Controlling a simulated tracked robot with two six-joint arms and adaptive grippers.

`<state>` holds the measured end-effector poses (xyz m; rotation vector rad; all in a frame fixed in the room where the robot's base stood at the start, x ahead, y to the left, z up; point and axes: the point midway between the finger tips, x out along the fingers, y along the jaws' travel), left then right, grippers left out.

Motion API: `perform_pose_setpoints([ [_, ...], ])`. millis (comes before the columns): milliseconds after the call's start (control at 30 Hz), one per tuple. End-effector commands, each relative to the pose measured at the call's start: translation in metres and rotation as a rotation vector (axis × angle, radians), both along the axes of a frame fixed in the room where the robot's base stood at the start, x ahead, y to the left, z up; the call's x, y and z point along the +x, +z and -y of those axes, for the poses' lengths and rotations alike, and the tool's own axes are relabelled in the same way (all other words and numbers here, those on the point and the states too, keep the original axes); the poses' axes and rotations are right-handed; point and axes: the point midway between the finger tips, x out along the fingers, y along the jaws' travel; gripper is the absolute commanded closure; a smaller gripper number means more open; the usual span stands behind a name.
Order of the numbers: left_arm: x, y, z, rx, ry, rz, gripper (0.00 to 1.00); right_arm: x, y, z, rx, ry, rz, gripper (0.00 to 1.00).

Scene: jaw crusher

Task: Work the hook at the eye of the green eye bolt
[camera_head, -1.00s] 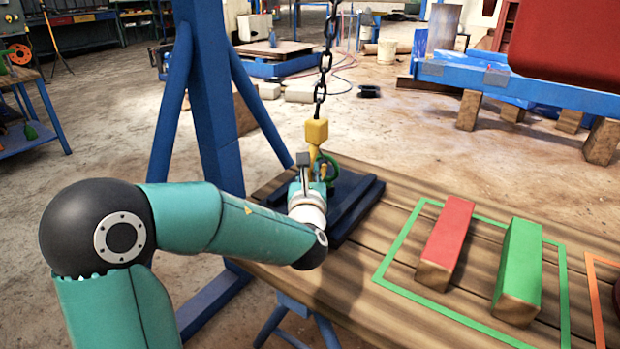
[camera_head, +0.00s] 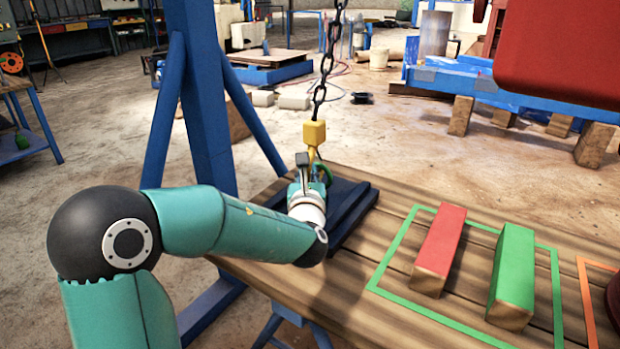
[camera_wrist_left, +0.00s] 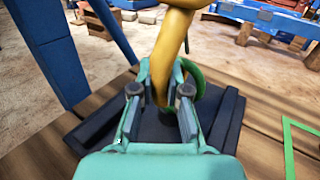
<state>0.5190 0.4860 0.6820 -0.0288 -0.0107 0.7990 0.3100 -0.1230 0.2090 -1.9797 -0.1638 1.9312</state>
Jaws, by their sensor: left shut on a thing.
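The yellow hook (camera_head: 312,156) hangs below a yellow block (camera_head: 314,133) on a dark chain (camera_head: 327,62). My left gripper (camera_head: 307,172) is shut on the hook; in the left wrist view the hook's curved shank (camera_wrist_left: 169,60) runs down between both fingers (camera_wrist_left: 162,97). The green eye bolt's ring (camera_wrist_left: 196,84) stands just behind and right of the hook there, partly hidden by the right finger. It also shows right of the gripper in the head view (camera_head: 326,172). The hook's tip is hidden, so I cannot tell whether it passes through the eye. My right gripper is not in view.
A dark stepped plate (camera_head: 352,213) lies under the eye on the wooden table (camera_head: 325,285). Red (camera_head: 440,243) and green (camera_head: 513,268) blocks lie in a green outline to the right. A blue post (camera_head: 200,100) stands behind my arm. A large red body (camera_head: 560,55) fills the upper right.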

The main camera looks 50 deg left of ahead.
Motion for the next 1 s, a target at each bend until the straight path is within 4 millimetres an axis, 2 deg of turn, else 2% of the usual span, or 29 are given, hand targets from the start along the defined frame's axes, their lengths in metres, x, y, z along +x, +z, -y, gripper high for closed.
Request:
perform_pose_setpoints([
  [33,0.001,0.005,-0.001,0.005,0.001,0.008,1.00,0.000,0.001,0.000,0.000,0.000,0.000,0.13],
  [433,0.002,0.006,-0.001,0.005,0.001,0.008,1.00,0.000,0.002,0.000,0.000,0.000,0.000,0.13],
  [800,0.009,0.019,-0.003,0.003,0.002,0.008,1.00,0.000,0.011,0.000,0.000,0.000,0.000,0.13],
  [1000,0.011,0.020,-0.003,0.004,0.001,0.008,1.00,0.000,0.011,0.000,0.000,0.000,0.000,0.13],
])
